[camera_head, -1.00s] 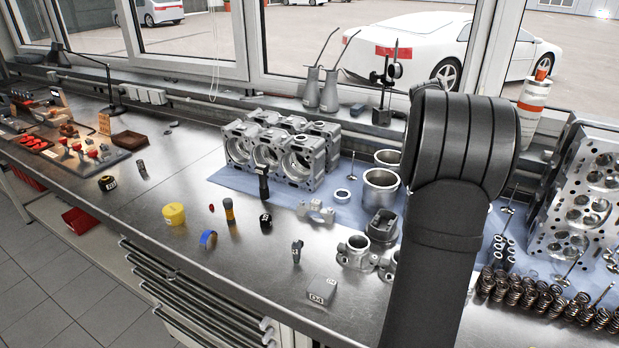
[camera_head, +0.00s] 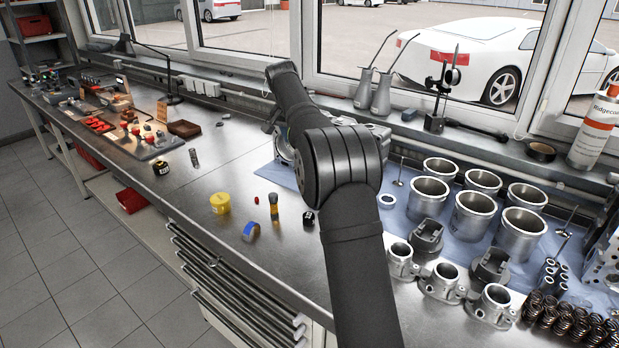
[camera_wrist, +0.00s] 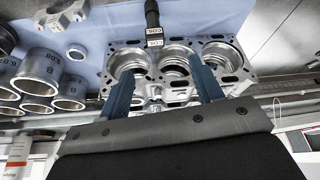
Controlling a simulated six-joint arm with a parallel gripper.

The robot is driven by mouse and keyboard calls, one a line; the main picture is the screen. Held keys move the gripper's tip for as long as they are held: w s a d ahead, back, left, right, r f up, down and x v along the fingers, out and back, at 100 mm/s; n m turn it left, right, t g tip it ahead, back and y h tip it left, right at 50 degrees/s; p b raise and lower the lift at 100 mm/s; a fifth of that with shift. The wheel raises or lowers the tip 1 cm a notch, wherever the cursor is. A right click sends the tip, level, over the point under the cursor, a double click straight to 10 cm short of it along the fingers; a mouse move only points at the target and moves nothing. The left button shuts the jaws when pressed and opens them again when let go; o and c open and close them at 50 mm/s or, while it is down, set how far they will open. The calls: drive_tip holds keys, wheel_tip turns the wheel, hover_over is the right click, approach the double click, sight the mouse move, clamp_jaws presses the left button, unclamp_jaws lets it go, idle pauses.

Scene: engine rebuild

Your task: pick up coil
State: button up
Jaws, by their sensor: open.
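The coil (camera_wrist: 152,15) is a dark stick-shaped part with a white label end (camera_wrist: 154,43), seen at the top middle of the wrist view. Its labelled end lies against or close to the edge of the silver engine block (camera_wrist: 215,50); I cannot tell whether they touch. My gripper (camera_wrist: 162,88) is open and empty, its two blue fingers spread in front of the block. The coil shows beyond the fingertips, between their lines, apart from them. In the head view my arm hides the coil and most of the block (camera_head: 372,133).
Several silver cylinder sleeves (camera_head: 474,213) stand on the blue cloth at right. The left-middle bench has free room.

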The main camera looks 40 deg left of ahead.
drive_tip(key=shift+d+x, duration=0.2)
drive_tip(key=shift+x, duration=2.5)
drive_tip(key=shift+d+x, duration=0.15)
drive_tip(key=shift+x, duration=2.55)
drive_tip(key=shift+d+x, duration=0.2)
drive_tip(key=shift+x, duration=2.5)
drive_tip(key=c, duration=1.1)
drive_tip(key=shift+c, duration=0.5)
drive_tip(key=shift+r, duration=0.1)
